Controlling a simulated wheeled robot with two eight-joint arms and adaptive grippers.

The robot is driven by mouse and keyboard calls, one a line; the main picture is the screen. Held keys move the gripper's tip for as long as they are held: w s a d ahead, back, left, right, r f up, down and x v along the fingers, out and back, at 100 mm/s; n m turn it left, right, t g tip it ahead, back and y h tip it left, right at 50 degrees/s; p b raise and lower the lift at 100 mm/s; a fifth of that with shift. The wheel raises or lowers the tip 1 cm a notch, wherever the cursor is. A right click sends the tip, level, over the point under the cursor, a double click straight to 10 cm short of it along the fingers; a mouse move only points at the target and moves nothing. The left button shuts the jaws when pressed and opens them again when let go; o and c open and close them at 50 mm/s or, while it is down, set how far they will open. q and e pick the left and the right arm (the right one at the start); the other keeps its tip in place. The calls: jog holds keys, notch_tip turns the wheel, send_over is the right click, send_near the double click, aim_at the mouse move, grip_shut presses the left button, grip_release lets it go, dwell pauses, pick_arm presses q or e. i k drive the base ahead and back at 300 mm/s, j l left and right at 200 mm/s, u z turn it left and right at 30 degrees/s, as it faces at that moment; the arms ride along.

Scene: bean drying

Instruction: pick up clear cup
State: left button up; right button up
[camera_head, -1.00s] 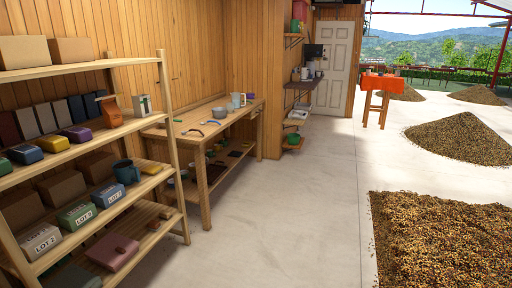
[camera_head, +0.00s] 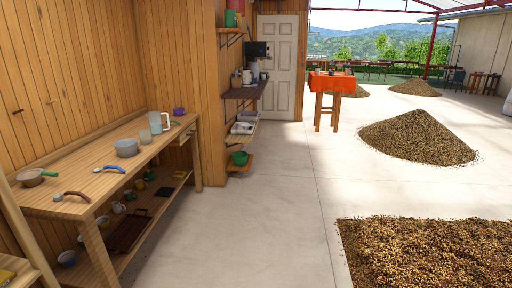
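A pale, see-through-looking cup (camera_head: 155,121) with a handle stands upright at the far part of the wooden workbench (camera_head: 80,178) on the left. A smaller pale glass-like cup (camera_head: 145,136) stands just in front of it. At this size I cannot tell for sure which of them is clear. Small cups also stand on the table with the orange cloth (camera_head: 331,83) far off, too small to make out. Neither of my grippers shows in the view.
A grey pot (camera_head: 126,148), a purple cup (camera_head: 178,111) and a green-handled pan (camera_head: 36,177) are on the workbench. A wall shelf (camera_head: 243,92) holds cups. A bean heap (camera_head: 420,255) lies at right. The concrete floor (camera_head: 255,215) between is clear.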

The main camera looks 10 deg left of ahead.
aim_at(145, 135)
jog(key=i, duration=1.2)
jog(key=i+u, duration=0.1)
jog(key=i, duration=1.15)
jog(key=i+u, duration=0.35)
jog(key=i, duration=0.2)
jog(key=i+u, duration=0.35)
jog(key=i, duration=0.2)
jog(key=i+l+u, duration=0.2)
jog(key=i+u, duration=0.2)
jog(key=i+l+u, duration=0.35)
jog(key=i, duration=0.25)
jog(key=i+l+u, duration=0.2)
jog(key=i, duration=0.2)
jog(key=i+l+u, duration=0.2)
jog(key=i, duration=0.2)
